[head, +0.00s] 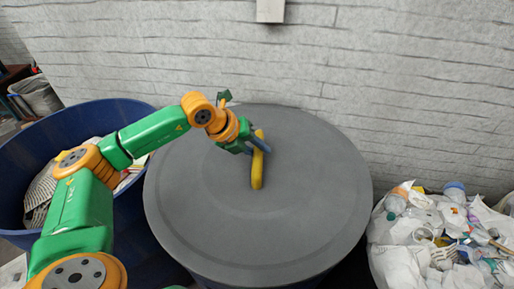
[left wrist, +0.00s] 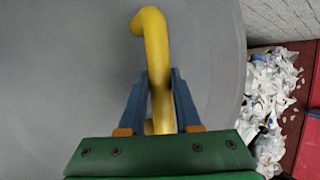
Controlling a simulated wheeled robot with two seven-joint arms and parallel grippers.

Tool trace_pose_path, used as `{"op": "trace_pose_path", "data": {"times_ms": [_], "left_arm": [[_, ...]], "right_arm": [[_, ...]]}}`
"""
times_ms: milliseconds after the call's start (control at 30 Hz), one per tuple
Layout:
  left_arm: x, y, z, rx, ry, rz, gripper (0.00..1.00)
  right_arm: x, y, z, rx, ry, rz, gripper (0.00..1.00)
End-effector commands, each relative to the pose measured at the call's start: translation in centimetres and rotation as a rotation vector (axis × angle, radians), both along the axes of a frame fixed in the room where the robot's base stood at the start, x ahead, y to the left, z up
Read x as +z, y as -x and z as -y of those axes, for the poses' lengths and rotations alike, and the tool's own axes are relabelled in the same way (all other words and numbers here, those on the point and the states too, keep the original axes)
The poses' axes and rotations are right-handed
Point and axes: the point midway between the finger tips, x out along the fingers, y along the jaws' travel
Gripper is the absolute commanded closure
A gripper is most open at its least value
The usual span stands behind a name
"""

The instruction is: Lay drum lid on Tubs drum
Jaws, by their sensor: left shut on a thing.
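The grey round drum lid (head: 215,215) lies over the top of a blue drum (head: 262,281) in the middle of the head view. It looks level and covers the opening; whether it touches the rim all round cannot be told. The lid has a yellow bar handle (head: 257,172) at its centre. My left gripper (head: 262,150) is shut on this handle, and the left wrist view shows its two blue fingers on either side of the yellow bar (left wrist: 158,65). The grey lid surface (left wrist: 60,70) fills most of that view. My right gripper is not in view.
An open blue drum (head: 50,140) with waste in it stands at the left, partly behind my left arm. A heap of bagged rubbish (head: 430,235) lies at the right. A pale brick wall (head: 400,90) stands close behind the lid.

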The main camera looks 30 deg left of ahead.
Motion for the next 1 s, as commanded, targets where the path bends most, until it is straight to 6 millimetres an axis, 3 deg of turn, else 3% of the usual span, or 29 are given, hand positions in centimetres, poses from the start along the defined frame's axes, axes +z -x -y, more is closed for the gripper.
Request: {"op": "trace_pose_path", "data": {"times_ms": [300,333,433,767,1000], "left_arm": [[-0.2,-0.1,0.0,0.0,0.002,0.006,1.0],[-0.1,-0.1,0.0,0.0,0.002,0.006,0.6],[-0.1,-0.1,0.0,0.0,0.001,0.005,0.33],[-0.1,0.2,-0.2,0.0,-0.001,-0.001,0.33],[3.8,2.7,-1.6,0.0,-0.001,0.006,0.33]], "right_arm": [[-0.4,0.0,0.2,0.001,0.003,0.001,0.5],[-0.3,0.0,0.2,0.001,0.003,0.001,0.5],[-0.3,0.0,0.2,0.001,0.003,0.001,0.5],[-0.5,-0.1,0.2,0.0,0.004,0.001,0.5],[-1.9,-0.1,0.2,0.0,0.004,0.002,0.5]]}}
